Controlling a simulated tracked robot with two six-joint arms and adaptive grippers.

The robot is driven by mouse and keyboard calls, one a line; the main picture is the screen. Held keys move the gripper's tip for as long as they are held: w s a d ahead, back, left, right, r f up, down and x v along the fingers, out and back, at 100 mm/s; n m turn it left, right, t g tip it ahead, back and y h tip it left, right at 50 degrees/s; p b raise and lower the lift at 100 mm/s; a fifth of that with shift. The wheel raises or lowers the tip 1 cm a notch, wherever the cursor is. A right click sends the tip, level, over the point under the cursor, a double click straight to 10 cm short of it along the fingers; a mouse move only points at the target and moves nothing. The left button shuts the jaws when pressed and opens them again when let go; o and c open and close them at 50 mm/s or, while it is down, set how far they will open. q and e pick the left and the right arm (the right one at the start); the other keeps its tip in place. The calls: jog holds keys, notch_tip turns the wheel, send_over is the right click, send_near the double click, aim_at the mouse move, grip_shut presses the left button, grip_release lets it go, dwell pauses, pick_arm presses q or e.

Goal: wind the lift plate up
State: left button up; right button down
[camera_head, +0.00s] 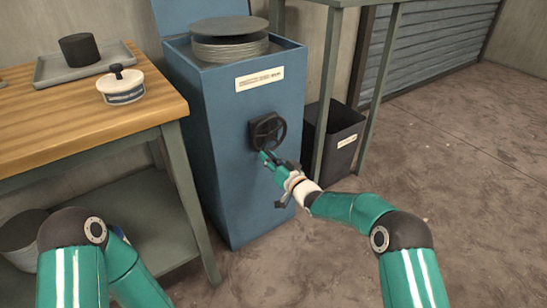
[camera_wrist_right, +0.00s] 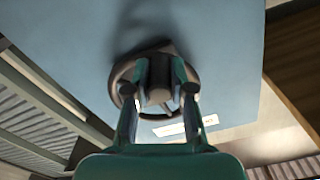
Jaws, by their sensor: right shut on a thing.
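A blue cabinet (camera_head: 222,150) stands in the middle of the head view, its lid raised at the back. A round grey lift plate (camera_head: 229,29) sits in its top opening above a pale ribbed column. A dark hand wheel (camera_head: 265,128) is on the cabinet's front; it also shows in the right wrist view (camera_wrist_right: 120,92). My right gripper (camera_head: 268,158) is at the lower part of the wheel. In the right wrist view its fingers (camera_wrist_right: 157,85) are shut around a dark knob on the wheel. My left gripper is out of view; only my left arm shows.
A wooden-topped table (camera_head: 90,122) at left bears a lidded white pot (camera_head: 121,88) and a tray (camera_head: 60,68) with a dark cylinder (camera_head: 79,50). A dark bin (camera_head: 335,140) stands right of the cabinet by a green-grey table leg (camera_head: 327,85). The floor at right is clear.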

aim_at(255, 145)
jog(key=shift+s+a+r+m+p, duration=0.3)
jog(key=shift+a+r+m+p, duration=0.2)
jog(key=shift+m, duration=1.1)
jog(key=shift+s+a+r+m+p, duration=0.3)
jog(key=shift+r+m+p, duration=0.25)
jog(key=shift+m, duration=1.05)
jog(key=shift+s+a+r+m+p, duration=0.35)
jog(key=shift+r+m, duration=0.3)
jog(key=shift+m, duration=0.95)
jog(key=shift+a+r, duration=0.1)
jog(key=c, duration=1)
grip_release()
jog(key=shift+w, duration=0.1)
jog(key=shift+r, duration=0.1)
jog(key=shift+d, duration=0.2)
